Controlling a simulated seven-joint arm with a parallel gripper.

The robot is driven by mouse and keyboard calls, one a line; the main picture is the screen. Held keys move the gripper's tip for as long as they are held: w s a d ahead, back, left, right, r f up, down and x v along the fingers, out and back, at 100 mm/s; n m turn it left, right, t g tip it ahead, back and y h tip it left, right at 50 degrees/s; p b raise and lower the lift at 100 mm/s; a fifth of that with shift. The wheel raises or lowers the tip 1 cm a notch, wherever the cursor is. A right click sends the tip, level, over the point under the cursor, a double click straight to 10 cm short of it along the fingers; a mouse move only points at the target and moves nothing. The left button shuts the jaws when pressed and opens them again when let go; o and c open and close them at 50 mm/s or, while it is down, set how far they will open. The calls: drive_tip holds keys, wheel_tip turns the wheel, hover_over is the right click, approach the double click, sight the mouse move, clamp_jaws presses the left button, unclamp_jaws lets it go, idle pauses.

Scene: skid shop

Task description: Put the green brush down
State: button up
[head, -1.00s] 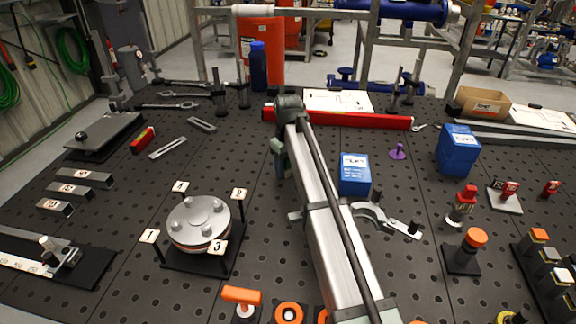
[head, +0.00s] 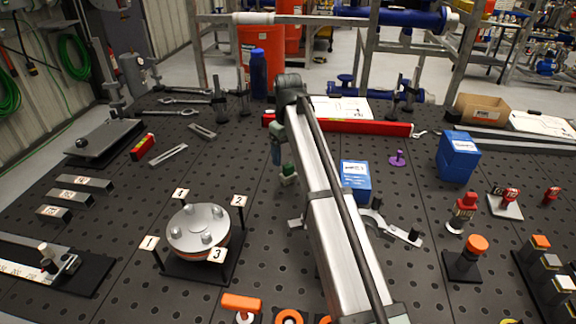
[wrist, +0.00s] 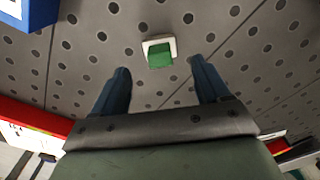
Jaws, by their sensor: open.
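The green brush (head: 288,174) is on the dark perforated table, just left of my arm in the head view. It is a small green block with a pale edge. In the wrist view the brush (wrist: 159,54) lies ahead of my fingers, in line with the gap between them and apart from both. My gripper (wrist: 158,76) is open and empty, its two blue fingers spread wide. In the head view my gripper (head: 277,156) is beside the brush, slightly behind and left of it, partly hidden by my arm.
A blue box (head: 355,181) stands right of my arm, near a curved metal clamp (head: 392,229). A long red bar (head: 350,127) lies behind. A round flange (head: 198,230) on a black plate is at front left. The table left of the brush is fairly clear.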

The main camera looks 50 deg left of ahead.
sight(288, 165)
drive_tip(key=shift+r, duration=2.3)
